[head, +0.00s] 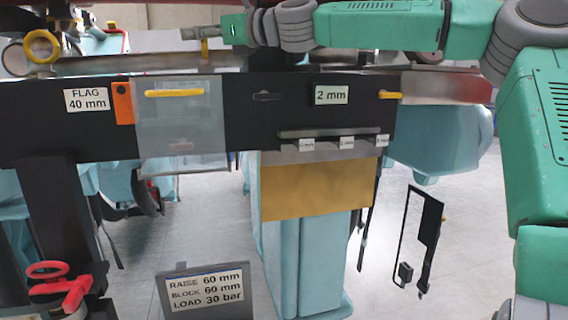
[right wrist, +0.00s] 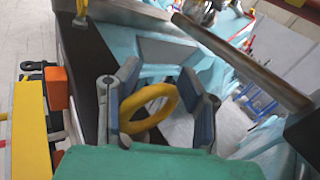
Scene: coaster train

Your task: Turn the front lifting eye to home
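Two yellow lifting eyes stand along the beam in the head view. The left eye (head: 42,47) faces me as a full ring. The other eye (head: 204,47) is edge-on, directly under the tip of my right gripper (head: 196,33). In the right wrist view this ring (right wrist: 165,92) shows face-on between the two grey fingers of my right gripper (right wrist: 160,108). The fingers stand apart, one on each side of the ring; I cannot tell whether either touches it. I cannot tell which eye is the front one. My left gripper is not in view.
The black beam (head: 245,115) carries a clear plate (head: 180,125) with a yellow handle, an orange block (head: 122,103) and a "2 mm" label (head: 331,94). A "RAISE 60 mm" sign (head: 205,289) and a red handle (head: 62,288) are below. A dark bar (right wrist: 240,60) crosses the wrist view.

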